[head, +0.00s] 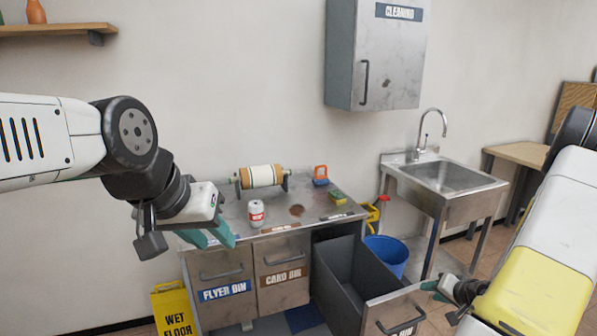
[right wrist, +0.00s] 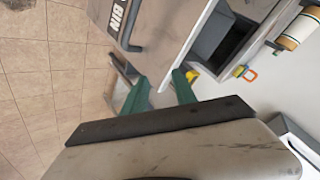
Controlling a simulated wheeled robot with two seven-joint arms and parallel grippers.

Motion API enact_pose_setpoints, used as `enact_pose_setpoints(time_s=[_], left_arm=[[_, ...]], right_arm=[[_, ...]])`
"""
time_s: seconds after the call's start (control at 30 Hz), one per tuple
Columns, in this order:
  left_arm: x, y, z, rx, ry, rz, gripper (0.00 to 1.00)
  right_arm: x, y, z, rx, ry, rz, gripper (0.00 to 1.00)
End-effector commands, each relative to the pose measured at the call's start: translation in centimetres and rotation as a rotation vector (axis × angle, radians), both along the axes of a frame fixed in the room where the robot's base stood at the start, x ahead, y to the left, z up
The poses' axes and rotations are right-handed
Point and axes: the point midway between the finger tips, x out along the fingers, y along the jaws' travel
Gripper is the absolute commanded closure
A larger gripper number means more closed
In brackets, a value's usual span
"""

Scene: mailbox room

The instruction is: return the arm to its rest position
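In the head view my left gripper (head: 208,236) hangs in front of the left part of the metal workbench (head: 230,212). Its teal fingers look apart, with nothing seen between them. My right gripper (head: 436,291) is low at the right, near the front of the pulled-out drawer (head: 337,280). In the right wrist view its two teal fingers (right wrist: 160,92) are apart with nothing between them. The drawer front's handle (right wrist: 131,38) is clear of the fingers in that view.
A can (head: 256,213), a roller (head: 261,176) and a sponge (head: 337,197) are on the bench. A blue bucket (head: 388,254) and a sink (head: 443,177) stand to the right. A yellow wet floor sign (head: 172,308) is at lower left. A wall cabinet (head: 378,60) hangs above.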

Motion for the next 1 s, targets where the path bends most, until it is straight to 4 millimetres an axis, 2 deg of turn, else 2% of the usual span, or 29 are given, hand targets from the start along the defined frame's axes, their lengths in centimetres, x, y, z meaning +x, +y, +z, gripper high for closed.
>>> enact_pose_setpoints(time_s=[0.03,0.2,0.33,0.43,0.57,0.7,0.9,1.0], left_arm=[[0.0,0.0,0.0,0.000,0.000,0.000,0.64],[0.0,0.0,0.0,0.000,0.000,0.000,0.64],[0.0,0.0,0.0,0.000,0.000,0.000,0.64],[0.0,0.0,0.0,0.000,0.000,0.000,0.64],[0.0,0.0,0.0,0.000,0.000,0.000,0.64],[0.0,0.0,0.0,0.000,0.000,0.000,0.64],[0.0,0.0,0.0,0.000,0.000,0.000,0.64],[0.0,0.0,0.0,0.000,0.000,0.000,0.64]], right_arm=[[1.0,0.1,2.5,-0.074,0.010,0.020,0.66],[2.3,1.3,10.3,-0.295,0.075,0.056,0.66],[1.7,3.7,16.4,-0.409,0.114,0.081,0.66],[0.3,6.3,20.6,-0.461,0.139,0.106,0.66],[-2.9,10.5,25.4,-0.490,0.160,0.159,0.66],[-7.6,15.6,29.3,-0.477,0.171,0.252,0.66],[-14.7,21.9,32.2,-0.419,0.165,0.428,0.66],[-17.2,23.7,32.8,-0.395,0.161,0.495,0.66]])
